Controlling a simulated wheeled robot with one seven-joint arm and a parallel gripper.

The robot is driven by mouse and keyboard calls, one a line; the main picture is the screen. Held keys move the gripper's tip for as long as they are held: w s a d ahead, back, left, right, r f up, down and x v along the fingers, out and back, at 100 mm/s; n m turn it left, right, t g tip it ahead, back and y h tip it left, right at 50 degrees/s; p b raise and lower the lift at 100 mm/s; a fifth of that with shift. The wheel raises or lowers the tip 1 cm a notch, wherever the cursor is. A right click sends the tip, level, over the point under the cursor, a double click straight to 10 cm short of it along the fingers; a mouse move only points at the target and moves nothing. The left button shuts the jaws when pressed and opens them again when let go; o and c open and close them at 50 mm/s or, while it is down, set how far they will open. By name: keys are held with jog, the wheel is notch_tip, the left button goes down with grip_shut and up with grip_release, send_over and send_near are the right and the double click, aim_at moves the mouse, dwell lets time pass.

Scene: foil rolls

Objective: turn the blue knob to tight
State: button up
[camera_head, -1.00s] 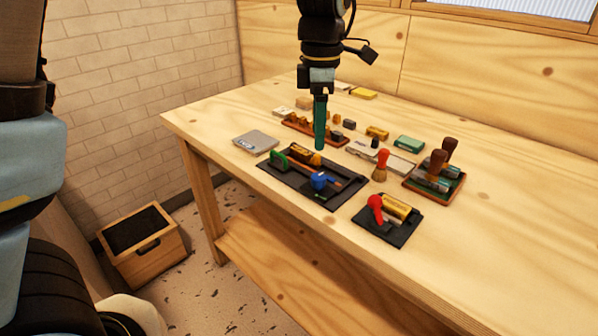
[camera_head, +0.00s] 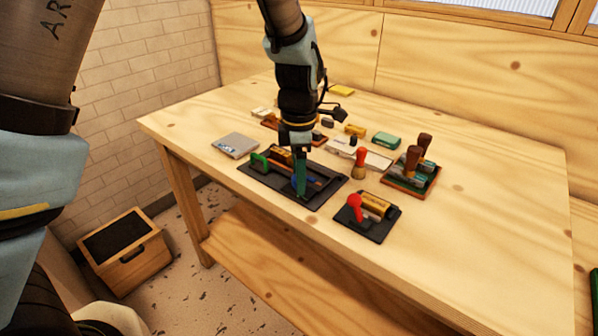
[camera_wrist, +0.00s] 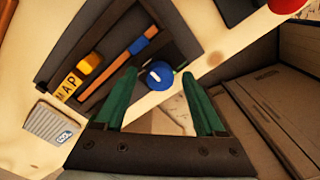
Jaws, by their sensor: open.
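The blue knob (camera_wrist: 158,75) is a round knob with a pale mark on its top, set on a black tray (camera_head: 263,179) on the table. In the wrist view it sits between and beyond my two green fingers. My gripper (camera_wrist: 165,95) is open, with one finger on each side of the knob's line. In the head view my gripper (camera_head: 300,190) points down over the knob's place and hides most of it, with a little blue showing. I cannot tell whether the fingers touch the knob.
A green handle (camera_head: 259,162) stands at the tray's left end. A black plate with a red knob (camera_head: 355,203) lies to the right. A red-topped stamp (camera_head: 360,162) and a stand with brown handles (camera_head: 412,165) are farther right. The table's front edge is clear.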

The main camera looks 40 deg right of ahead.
grip_shut()
dwell(0.6)
